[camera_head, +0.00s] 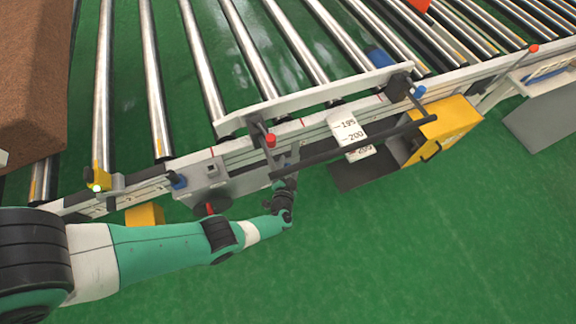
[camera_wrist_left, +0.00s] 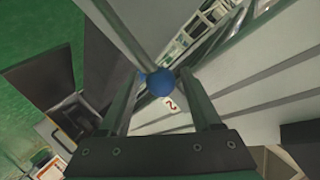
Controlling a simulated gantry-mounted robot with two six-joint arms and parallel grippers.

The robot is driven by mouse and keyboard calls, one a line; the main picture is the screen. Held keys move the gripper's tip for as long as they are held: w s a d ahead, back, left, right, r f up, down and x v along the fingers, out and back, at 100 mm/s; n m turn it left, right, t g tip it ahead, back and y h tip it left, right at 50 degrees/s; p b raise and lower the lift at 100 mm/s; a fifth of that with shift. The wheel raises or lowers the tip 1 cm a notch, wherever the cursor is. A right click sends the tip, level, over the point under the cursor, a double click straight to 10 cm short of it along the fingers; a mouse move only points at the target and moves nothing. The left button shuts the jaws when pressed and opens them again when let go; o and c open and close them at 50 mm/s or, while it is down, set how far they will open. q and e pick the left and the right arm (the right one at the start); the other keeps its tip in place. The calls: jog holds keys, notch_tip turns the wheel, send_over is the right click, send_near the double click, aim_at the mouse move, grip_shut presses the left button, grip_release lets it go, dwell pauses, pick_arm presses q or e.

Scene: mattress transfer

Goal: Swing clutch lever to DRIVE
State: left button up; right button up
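My left gripper (camera_head: 287,172) reaches in from the left to the near side of the conveyor frame, beside the grey control box (camera_head: 207,172). In the left wrist view its two fingers (camera_wrist_left: 161,88) are apart, and a blue round knob (camera_wrist_left: 159,83) shows between or beyond their tips; contact cannot be told. In the head view, a red knob (camera_head: 270,141) stands just above the gripper, and a blue knob (camera_head: 418,92) is farther right. A red handle (camera_head: 210,208) hangs under the control box. Which of these is the clutch lever, I cannot tell; no DRIVE mark is readable. My right gripper is out of view.
Metal rollers (camera_head: 205,70) lie behind the frame; a brown block (camera_head: 35,75) is at upper left. The green floor in front is clear.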

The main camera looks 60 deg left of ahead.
pick_arm(q)
jog(key=p+v, duration=0.7)
jog(key=v, duration=0.4)
jog(key=shift+s+d, duration=0.2)
jog(key=shift+s, duration=0.05)
